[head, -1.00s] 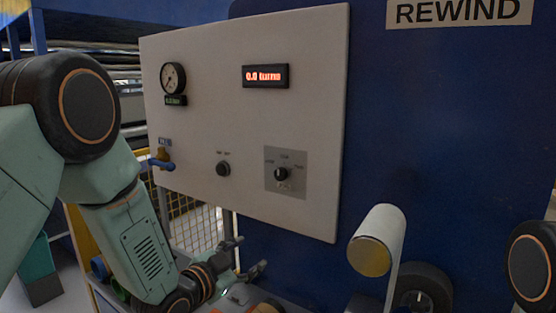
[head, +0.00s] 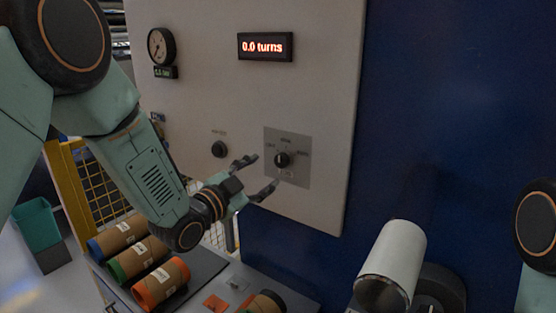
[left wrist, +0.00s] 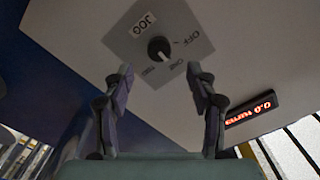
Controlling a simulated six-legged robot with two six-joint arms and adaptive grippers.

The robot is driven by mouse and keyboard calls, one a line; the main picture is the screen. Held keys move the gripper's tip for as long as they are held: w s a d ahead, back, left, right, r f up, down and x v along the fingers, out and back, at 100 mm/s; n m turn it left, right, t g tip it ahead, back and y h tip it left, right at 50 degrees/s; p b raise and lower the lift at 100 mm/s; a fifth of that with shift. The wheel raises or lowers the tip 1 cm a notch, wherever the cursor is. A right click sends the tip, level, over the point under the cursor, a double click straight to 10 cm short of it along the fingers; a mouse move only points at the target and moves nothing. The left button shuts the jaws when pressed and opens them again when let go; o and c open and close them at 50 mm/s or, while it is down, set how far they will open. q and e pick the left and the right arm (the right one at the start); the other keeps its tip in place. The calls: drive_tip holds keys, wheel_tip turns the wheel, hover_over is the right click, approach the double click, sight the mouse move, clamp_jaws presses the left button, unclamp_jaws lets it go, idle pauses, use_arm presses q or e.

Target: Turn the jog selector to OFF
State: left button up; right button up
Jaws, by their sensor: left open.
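The jog selector is a round black knob (head: 282,160) on a grey square plate (head: 301,174) on the pale panel. In the left wrist view the knob (left wrist: 159,48) sits upside down under the word JOG, with OFF printed to its right. A small white mark shows on the knob's lower side there; I cannot tell for sure which label it points at. My left gripper (head: 257,175) is open and empty, just left of and in front of the plate. In the left wrist view its fingers (left wrist: 159,73) stand apart, below the knob. My right gripper is not in view.
Cardboard rolls (head: 160,283) lie below my left arm. A white roller (head: 394,255) stands at the lower right.

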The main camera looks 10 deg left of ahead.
sight(279, 162)
use_arm(q)
drive_tip(key=p+x, duration=0.1)
drive_tip(key=x, duration=0.6)
drive_tip(key=shift+f, duration=0.1)
drive_tip(key=shift+s+r, duration=0.2)
drive_tip(key=shift+s, duration=0.15)
drive_tip(key=shift+w+f, duration=0.25)
drive_tip(key=shift+w, duration=0.2)
drive_tip(key=c, duration=0.4)
drive_tip(key=shift+s+r, duration=0.1)
drive_tip(key=shift+s, duration=0.05)
drive_tip(key=c, duration=0.8)
